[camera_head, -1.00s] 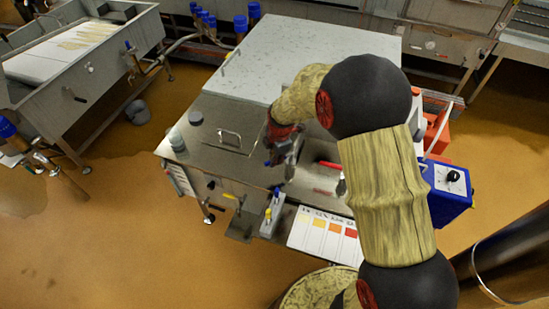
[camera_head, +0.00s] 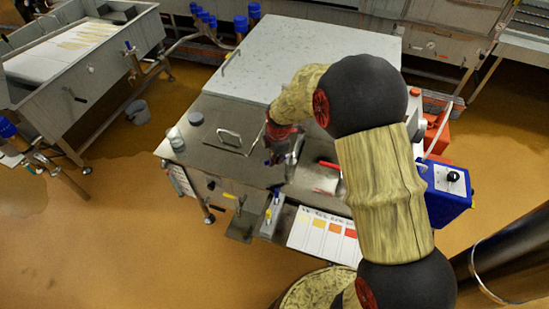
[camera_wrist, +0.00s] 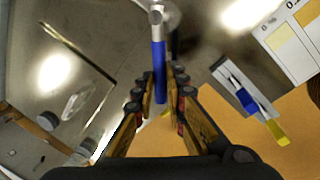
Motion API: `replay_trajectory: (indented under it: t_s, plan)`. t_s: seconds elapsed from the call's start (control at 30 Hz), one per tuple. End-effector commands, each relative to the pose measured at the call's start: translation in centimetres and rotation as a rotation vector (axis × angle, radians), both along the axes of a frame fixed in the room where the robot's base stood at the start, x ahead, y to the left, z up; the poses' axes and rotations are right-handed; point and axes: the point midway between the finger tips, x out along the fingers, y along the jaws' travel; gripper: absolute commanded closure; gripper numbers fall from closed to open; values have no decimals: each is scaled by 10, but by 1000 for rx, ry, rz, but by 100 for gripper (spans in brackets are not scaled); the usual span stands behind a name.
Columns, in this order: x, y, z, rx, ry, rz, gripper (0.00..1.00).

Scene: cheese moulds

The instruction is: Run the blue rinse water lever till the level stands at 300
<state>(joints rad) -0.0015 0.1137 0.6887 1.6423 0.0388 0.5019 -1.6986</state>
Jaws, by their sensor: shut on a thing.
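The blue rinse water lever (camera_wrist: 159,62) shows in the wrist view as a blue handle on a metal stem, standing between my fingertips. My gripper (camera_wrist: 161,88) is closed on this handle. In the head view my gripper (camera_head: 280,160) is over the front of the steel vat top, and my arm hides most of the lever. A slim upright gauge (camera_head: 181,181) sits at the vat's front left corner; its markings and level are too small to read.
A red-handled lever (camera_head: 330,165) lies just right of my gripper. A colour chart card (camera_head: 322,238) and a small grey holder with blue and yellow pieces (camera_head: 271,217) are at the vat's front. A blue box with a dial (camera_head: 447,190) is at the right.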

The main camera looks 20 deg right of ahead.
Motion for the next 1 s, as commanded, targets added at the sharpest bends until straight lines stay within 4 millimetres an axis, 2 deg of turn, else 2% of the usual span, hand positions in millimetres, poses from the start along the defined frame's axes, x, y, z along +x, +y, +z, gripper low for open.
replay_trajectory:
  t_s: [0.7,1.0]
  plan:
    - [41,-4,1,0,-2,-545,100]
    - [50,-9,1,1,-3,-693,100]
